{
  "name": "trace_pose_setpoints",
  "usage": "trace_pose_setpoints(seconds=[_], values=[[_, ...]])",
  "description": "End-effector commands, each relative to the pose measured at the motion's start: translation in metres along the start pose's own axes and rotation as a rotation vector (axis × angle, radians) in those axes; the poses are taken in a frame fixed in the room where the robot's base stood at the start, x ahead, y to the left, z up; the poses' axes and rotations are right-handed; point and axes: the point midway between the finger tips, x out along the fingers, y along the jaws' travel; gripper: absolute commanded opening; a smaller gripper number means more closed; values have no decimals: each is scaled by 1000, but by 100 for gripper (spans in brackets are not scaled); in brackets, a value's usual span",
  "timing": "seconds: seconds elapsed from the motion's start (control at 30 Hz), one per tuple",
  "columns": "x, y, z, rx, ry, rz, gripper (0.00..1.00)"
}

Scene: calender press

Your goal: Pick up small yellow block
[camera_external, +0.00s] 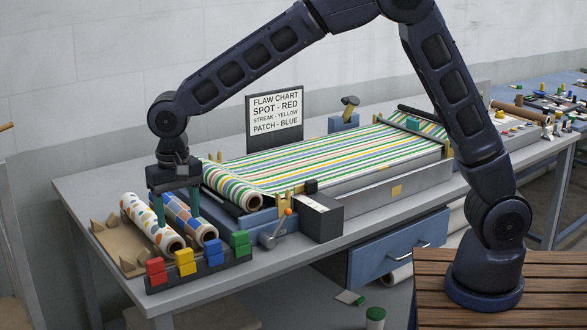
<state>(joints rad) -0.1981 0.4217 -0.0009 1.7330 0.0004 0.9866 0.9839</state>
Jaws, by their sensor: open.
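The small yellow block (185,262) sits in a dark rack (200,270) at the front left of the grey table. The yellow piece looks like two stacked or stepped parts; I cannot tell which. It stands between a red block (156,271) on its left and a blue block (215,253) on its right. My gripper (176,215) is open and points down, behind the yellow block and above it in the picture. Its greenish fingers are at the patterned rolls. I cannot tell whether they touch the rolls. Nothing is seen held between them.
A green block (240,243) ends the rack's row. A lever (279,232), a dark box (318,218) and the striped press bed (330,160) stand to the right.

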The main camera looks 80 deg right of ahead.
Motion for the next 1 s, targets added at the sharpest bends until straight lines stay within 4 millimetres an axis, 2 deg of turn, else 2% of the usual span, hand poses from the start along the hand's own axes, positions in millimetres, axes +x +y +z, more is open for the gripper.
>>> trace_pose_setpoints(seconds=[0.3,0.57,0.83,1.0], values=[[42,1,0,0,-1,2,62],[59,2,0,0,-1,2,62],[94,5,0,-2,-2,2,62],[104,4,0,-2,0,0,62]])
